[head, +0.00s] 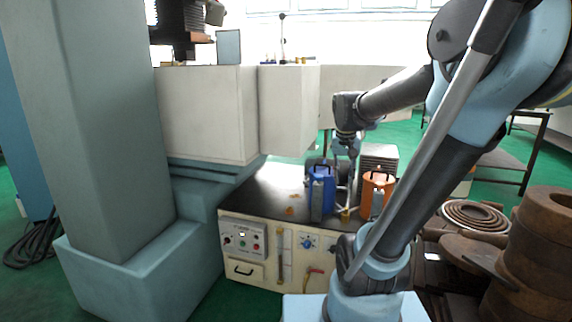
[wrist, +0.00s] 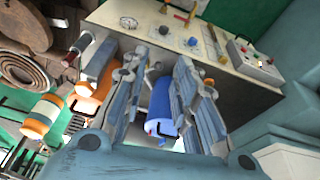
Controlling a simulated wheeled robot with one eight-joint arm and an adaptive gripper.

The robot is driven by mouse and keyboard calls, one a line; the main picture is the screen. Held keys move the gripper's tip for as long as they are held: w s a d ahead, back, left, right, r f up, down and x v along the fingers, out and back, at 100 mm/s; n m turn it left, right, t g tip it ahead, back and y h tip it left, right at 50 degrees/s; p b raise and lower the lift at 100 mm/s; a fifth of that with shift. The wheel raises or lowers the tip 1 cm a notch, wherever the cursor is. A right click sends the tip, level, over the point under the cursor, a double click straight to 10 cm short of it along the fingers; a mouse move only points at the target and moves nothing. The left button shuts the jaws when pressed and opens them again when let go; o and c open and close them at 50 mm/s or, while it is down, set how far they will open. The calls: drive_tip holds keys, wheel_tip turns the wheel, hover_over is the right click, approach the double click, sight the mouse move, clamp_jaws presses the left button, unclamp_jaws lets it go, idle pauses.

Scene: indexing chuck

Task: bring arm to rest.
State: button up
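My gripper (head: 345,192) hangs at the end of my bent arm over the dark-topped bench (head: 270,185). In the head view it is between a blue container (head: 321,190) and an orange container (head: 376,193). In the wrist view the two grey fingers of my gripper (wrist: 163,62) stand apart, with a gap between them. The blue container (wrist: 160,105) shows through that gap, and the frames do not show the fingers closed on it. The orange container (wrist: 100,85) is left of the fingers in the wrist view. Whether a finger touches either container I cannot tell.
The bench front carries a control panel (head: 243,240) with buttons and a gauge. A large pale machine (head: 205,115) stands behind and left. Rusty rings and stacked blocks (head: 540,235) are at the right. Green floor (head: 255,300) is open in front of the bench.

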drive_tip(key=s+f+n, duration=0.1)
drive_tip(key=s+f, duration=0.5)
drive_tip(key=s, duration=0.2)
drive_tip(key=s+f+n+y, duration=0.1)
drive_tip(key=s+f, duration=0.5)
drive_tip(key=s, duration=0.3)
drive_tip(key=shift+s+a+g, duration=0.2)
drive_tip(key=shift+a+g, duration=0.05)
drive_tip(key=shift+g, duration=0.05)
